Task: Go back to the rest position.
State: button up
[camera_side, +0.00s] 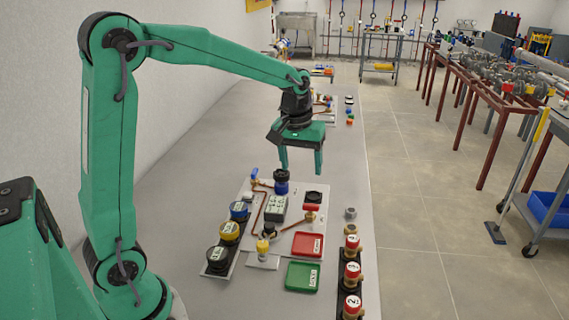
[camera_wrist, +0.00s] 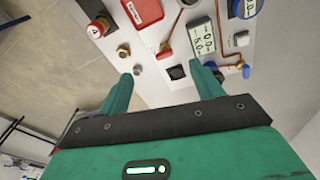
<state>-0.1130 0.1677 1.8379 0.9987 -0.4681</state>
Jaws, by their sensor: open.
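My gripper (camera_side: 301,160) hangs pointing down above the far part of the plate board (camera_side: 243,200), with its two green fingers apart and nothing between them. In the wrist view my gripper (camera_wrist: 165,82) is open too, over the board's edge beside a black square fitting (camera_wrist: 177,72). In the side view a dark blue part with a black top (camera_side: 281,184) stands on the board below and left of the fingers. I cannot tell its exact distance from them. No rest position is marked in view.
A red tray (camera_side: 308,244) and a green tray (camera_side: 302,276) lie at the front. Black, yellow and blue-topped knobs stand left, such as the yellow one (camera_side: 229,231). Numbered brass parts (camera_side: 352,272) stand right. Red-handled valve (camera_side: 311,209) and copper pipes rise from the board.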

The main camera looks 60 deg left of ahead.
jog(key=s+d+r+m+t, duration=0.2)
jog(key=s+m, duration=0.1)
jog(key=s, duration=0.7)
jog(key=s+d+r+m+t, duration=0.2)
jog(key=s+d+m, duration=0.1)
jog(key=s, duration=0.7)
jog(key=shift+s+r+m, duration=0.25)
jog(key=shift+s+m, duration=0.05)
jog(key=shift+s, duration=0.05)
dwell(3.3)
